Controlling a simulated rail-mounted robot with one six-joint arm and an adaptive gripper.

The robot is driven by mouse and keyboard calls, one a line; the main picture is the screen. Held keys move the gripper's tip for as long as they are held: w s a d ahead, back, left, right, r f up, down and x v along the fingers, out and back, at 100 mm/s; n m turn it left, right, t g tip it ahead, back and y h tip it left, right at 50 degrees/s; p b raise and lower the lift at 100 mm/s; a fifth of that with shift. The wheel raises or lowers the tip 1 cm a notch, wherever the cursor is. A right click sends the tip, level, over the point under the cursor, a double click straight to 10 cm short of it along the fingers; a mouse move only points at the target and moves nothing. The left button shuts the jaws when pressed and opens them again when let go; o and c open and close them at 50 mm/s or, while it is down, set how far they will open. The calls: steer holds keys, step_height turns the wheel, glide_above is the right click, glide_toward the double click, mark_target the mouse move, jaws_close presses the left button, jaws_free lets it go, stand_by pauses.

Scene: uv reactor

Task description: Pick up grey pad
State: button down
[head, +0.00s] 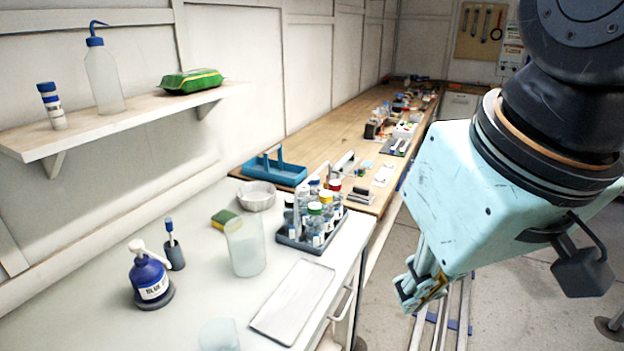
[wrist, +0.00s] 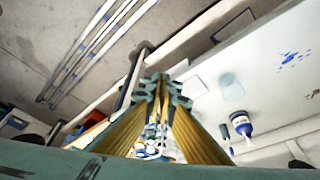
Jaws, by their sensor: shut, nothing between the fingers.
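I cannot single out a grey pad with certainty. A small dark grey block (head: 361,193) lies at the near end of the wooden bench and may be it. A flat pale grey tray (head: 292,301) lies on the white table near its right edge. My gripper (head: 420,290) hangs over the floor to the right of the table, apart from both. In the wrist view its yellow fingers (wrist: 163,84) meet at the tips, shut and empty.
On the white table stand a rack (head: 292,242) of capped bottles, a clear beaker (head: 246,250), a green-yellow sponge (head: 223,218) and a blue pump bottle (head: 150,280). A blue tray (head: 274,173) sits on the wooden bench (head: 320,150). Rails run along the floor.

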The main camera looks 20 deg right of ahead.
stand_by(0.4)
steer(key=c, duration=1.4)
jaws_free()
steer(key=w+d+r+m+g+p, duration=0.1)
steer(key=w+d+r+m+p, duration=0.2)
steer(key=w, duration=0.8)
steer(key=w+d+r+p, duration=0.2)
steer(key=w+r+p, duration=0.15)
steer(key=w, duration=0.85)
steer(key=w+d+r+m+g+p, duration=0.1)
steer(key=w+d+r+m+p, duration=0.2)
steer(key=w, duration=0.8)
steer(key=w+d+f+m+p, duration=0.1)
steer(key=w+d+f+p, duration=0.2)
steer(key=w+f, duration=0.3)
steer(key=w+d+f+m+g+p, duration=0.1)
steer(key=w+d+f+p, duration=0.3)
steer(key=w, duration=0.8)
steer(key=w+d+f+m+g+p, duration=0.1)
steer(key=w+d+f+p, duration=0.3)
steer(key=w+d+f, duration=0.2)
steer(key=w+f, duration=0.1)
steer(key=w, duration=0.1)
steer(key=shift+w+d+f, duration=0.35)
steer(key=shift+w+d, duration=0.05)
